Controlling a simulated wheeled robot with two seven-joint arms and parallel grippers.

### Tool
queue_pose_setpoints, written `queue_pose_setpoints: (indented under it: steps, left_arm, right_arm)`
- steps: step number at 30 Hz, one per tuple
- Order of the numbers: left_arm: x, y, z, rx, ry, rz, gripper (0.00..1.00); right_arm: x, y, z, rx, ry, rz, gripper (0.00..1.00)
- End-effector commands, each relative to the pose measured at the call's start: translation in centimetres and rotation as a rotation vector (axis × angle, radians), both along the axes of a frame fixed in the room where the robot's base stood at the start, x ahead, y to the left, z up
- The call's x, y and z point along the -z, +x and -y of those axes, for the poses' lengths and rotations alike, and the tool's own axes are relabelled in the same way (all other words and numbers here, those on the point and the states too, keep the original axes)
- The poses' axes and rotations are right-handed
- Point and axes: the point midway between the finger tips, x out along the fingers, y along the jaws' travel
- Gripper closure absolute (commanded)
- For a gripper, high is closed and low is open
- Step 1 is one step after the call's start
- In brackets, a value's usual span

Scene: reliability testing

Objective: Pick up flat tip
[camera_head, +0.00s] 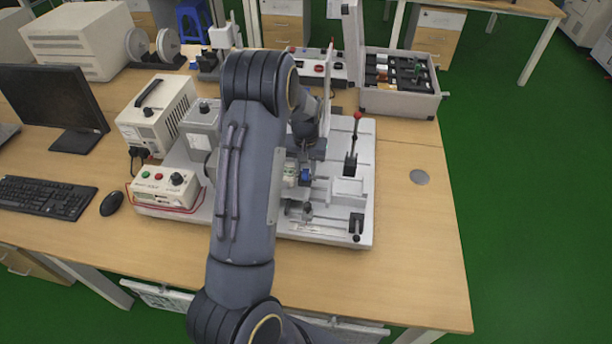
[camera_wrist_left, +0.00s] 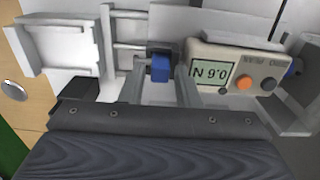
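My left gripper (camera_wrist_left: 162,82) is low over the test stand, with its two grey fingers apart. A small blue piece (camera_wrist_left: 160,67) shows between the fingers, with a gap on both sides; it also shows in the head view (camera_head: 305,177). Which part is the flat tip I cannot tell for sure. The open grey case (camera_head: 398,103) at the back right holds several small dark and coloured pieces, too small to identify. My left arm hides the middle of the stand in the head view. My right gripper is not in view.
The white test stand (camera_head: 335,225) carries a red-knobbed lever (camera_head: 355,135). A force gauge (camera_wrist_left: 235,72) reading 0.6 N is beside the fingers. A power supply (camera_head: 155,115) and control box (camera_head: 165,188) stand left. The table's right front (camera_head: 420,270) is clear.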

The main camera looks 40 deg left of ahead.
Motion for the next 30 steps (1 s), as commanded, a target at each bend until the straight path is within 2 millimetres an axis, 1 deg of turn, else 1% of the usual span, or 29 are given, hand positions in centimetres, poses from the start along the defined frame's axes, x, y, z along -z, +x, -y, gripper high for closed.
queue_pose_setpoints:
  steps: [1, 6, 8, 16, 19, 23, 27, 30]
  left_arm:
    - [0.0, 0.0, 0.0, 0.000, 0.000, 0.000, 0.71]
    - [0.0, 0.0, 0.0, 0.000, 0.000, 0.000, 0.93]
    - [0.0, 0.0, 0.0, 0.000, 0.000, 0.000, 1.00]
    - [-0.2, 0.0, 0.0, 0.000, 0.000, 0.001, 1.00]
    - [-1.0, 0.1, 0.0, -0.001, 0.001, 0.004, 1.00]
    - [-3.3, 0.1, 0.0, 0.001, 0.002, 0.006, 1.00]
    - [-6.2, 0.1, 0.0, 0.001, 0.001, 0.006, 1.00]
    - [-8.0, 0.1, 0.0, 0.000, 0.002, 0.005, 1.00]
  right_arm:
    - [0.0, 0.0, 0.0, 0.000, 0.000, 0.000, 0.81]
    - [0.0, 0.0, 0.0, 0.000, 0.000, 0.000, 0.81]
    - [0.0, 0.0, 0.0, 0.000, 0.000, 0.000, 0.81]
    - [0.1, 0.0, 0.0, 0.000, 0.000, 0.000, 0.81]
    - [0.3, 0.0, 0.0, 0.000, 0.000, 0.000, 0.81]
    - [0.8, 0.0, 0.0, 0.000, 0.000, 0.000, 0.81]
    - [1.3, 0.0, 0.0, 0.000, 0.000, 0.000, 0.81]
    - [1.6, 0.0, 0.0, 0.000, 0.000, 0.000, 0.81]
